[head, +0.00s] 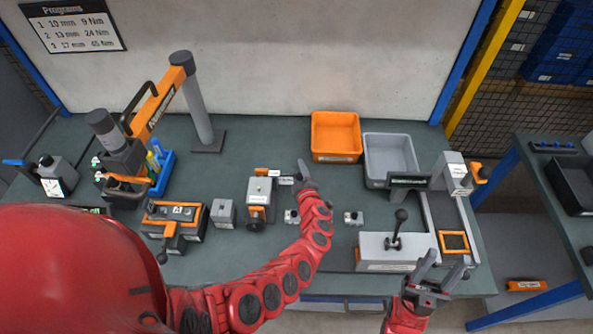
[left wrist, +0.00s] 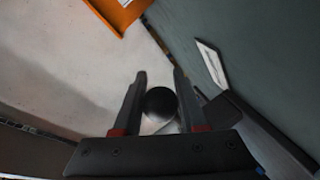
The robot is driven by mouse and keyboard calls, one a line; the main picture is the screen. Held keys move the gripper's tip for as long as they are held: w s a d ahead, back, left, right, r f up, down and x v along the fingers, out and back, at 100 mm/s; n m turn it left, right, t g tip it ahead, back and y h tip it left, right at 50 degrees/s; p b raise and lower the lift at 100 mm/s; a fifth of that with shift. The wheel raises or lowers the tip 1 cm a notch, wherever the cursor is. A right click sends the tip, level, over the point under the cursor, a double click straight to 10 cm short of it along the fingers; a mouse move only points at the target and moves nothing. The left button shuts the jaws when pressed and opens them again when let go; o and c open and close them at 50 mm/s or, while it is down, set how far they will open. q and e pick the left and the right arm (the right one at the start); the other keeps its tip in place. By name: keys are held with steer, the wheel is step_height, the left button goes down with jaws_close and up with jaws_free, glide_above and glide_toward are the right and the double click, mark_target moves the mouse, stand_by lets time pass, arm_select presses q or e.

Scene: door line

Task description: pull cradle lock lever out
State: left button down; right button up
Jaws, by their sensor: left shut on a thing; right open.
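The cradle (head: 260,191) is a pale block with orange parts, standing on the middle of the green bench. My left gripper (head: 303,177) is at its right side, near its back end. In the left wrist view, the dark round knob of the lever (left wrist: 160,102) sits between the two fingers of my left gripper (left wrist: 158,88), which is shut on it. In the head view the gripper hides the knob. My right gripper (head: 440,268) is open and empty, at the front right, close to a grey box (head: 385,256).
The grey box carries an upright black-knobbed lever (head: 400,225). An orange bin (head: 335,137) and a grey bin (head: 390,158) stand behind. Two small blocks (head: 353,218) lie right of the cradle. An orange-armed stand (head: 160,100) is at the left.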

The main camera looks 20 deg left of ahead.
arm_select(q)
steer(key=shift+w+d+f+b, duration=0.1)
steer(key=shift+w+d+b, duration=0.1)
steer(key=shift+d, duration=0.2)
steer(key=shift+w+d+f+b, duration=0.1)
steer(key=shift+d+b, duration=0.05)
steer(key=shift+d, duration=0.5)
steer(key=shift+r, duration=0.15)
steer(key=c, duration=0.9)
jaws_free()
steer(key=o, duration=0.4)
steer(key=shift+d, duration=0.15)
steer(key=shift+o, duration=0.2)
